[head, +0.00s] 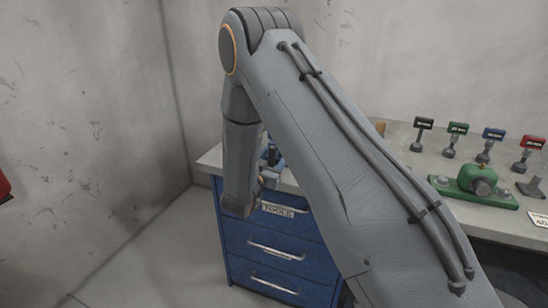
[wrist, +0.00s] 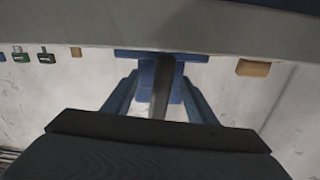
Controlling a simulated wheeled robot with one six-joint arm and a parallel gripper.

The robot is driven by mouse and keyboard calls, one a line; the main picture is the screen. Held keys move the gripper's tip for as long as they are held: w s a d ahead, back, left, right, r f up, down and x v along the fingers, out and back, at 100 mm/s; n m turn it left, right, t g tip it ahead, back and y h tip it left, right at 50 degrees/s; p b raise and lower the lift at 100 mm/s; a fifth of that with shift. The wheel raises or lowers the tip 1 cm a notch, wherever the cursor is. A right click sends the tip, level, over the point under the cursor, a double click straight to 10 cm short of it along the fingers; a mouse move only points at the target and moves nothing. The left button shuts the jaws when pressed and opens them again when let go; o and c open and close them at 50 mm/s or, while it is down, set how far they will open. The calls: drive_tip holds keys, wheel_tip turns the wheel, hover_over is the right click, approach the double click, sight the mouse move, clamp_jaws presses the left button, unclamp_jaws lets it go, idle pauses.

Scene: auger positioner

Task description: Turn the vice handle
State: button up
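The blue vice (wrist: 165,56) shows at the upper middle of the wrist view. In the head view a small part of the blue vice (head: 272,156) shows on the bench, mostly behind my arm. A dark bar (wrist: 160,88), which looks like the vice handle, runs from the vice toward my gripper in the wrist view. My gripper (wrist: 160,84) has its two blue-grey fingers apart, one on each side of the bar, with gaps showing. The bar's near end is hidden behind the dark gripper body.
A blue drawer cabinet (head: 278,238) stands under the bench end. A green device (head: 484,184) and several coloured signs on stands are on the bench (head: 402,142) at right. A tan block (wrist: 254,68) lies right of the vice. Open floor lies left of the cabinet.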

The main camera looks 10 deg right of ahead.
sight(270, 161)
drive_tip(key=b+v, duration=0.2)
drive_tip(key=v, duration=0.5)
drive_tip(key=shift+s+a, duration=0.25)
drive_tip(key=shift+s, duration=0.05)
